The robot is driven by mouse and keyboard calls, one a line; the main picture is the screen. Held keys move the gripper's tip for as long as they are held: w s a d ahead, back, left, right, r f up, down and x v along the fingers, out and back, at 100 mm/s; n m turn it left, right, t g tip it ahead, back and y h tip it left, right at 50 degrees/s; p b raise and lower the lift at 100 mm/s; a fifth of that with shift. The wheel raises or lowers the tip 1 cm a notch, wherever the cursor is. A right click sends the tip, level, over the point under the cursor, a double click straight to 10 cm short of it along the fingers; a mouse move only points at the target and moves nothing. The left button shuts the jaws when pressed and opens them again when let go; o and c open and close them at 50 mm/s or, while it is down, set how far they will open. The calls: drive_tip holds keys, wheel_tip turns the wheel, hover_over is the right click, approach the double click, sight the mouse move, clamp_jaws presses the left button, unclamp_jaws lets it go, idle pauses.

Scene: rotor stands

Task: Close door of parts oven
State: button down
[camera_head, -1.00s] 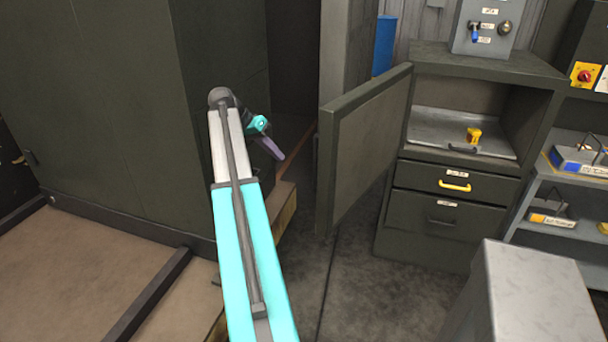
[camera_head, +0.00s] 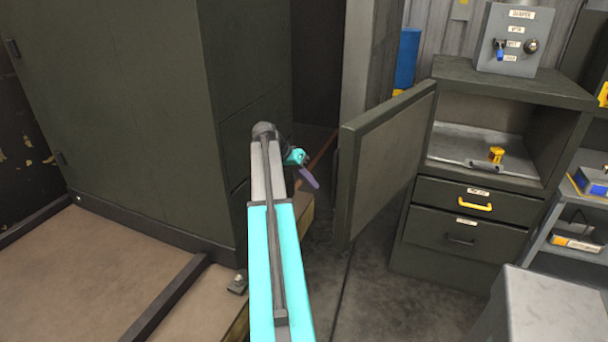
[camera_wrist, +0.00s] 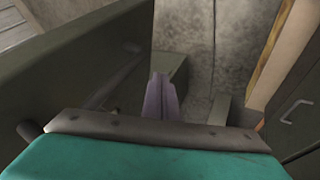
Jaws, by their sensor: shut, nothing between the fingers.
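The parts oven is the dark green cabinet (camera_head: 515,90) at the right in the head view. Its door (camera_head: 388,160) stands wide open, swung out to the left of the open chamber. A pale tray (camera_head: 470,146) with a small yellow thing (camera_head: 496,154) shows inside. My gripper (camera_head: 312,183) is left of the door's free edge, with its purple fingers together and empty. The picture does not settle whether it touches the door. In the wrist view the shut fingers (camera_wrist: 160,97) point away over grey floor, beside a dark panel (camera_wrist: 75,75) on the left that looks like the door.
A large dark green cabinet (camera_head: 150,120) stands left of my arm. A low platform (camera_head: 110,285) lies in front of it. Drawers with a yellow handle (camera_head: 475,206) sit below the oven chamber. A grey block (camera_head: 565,305) is at the lower right. Floor (camera_head: 400,310) between is clear.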

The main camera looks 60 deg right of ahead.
drive_tip(key=shift+s+d+f+p, duration=0.1)
drive_tip(key=shift+s+f+p, duration=0.2)
drive_tip(key=shift+s, duration=0.5)
drive_tip(key=shift+s+d+f+p, duration=0.15)
drive_tip(key=shift+s+p, duration=0.2)
drive_tip(key=shift+s, duration=0.45)
drive_tip(key=shift+s+a+f+p, duration=0.1)
drive_tip(key=shift+s+f+p, duration=0.2)
drive_tip(key=shift+s, duration=0.5)
drive_tip(key=shift+s, duration=0.15)
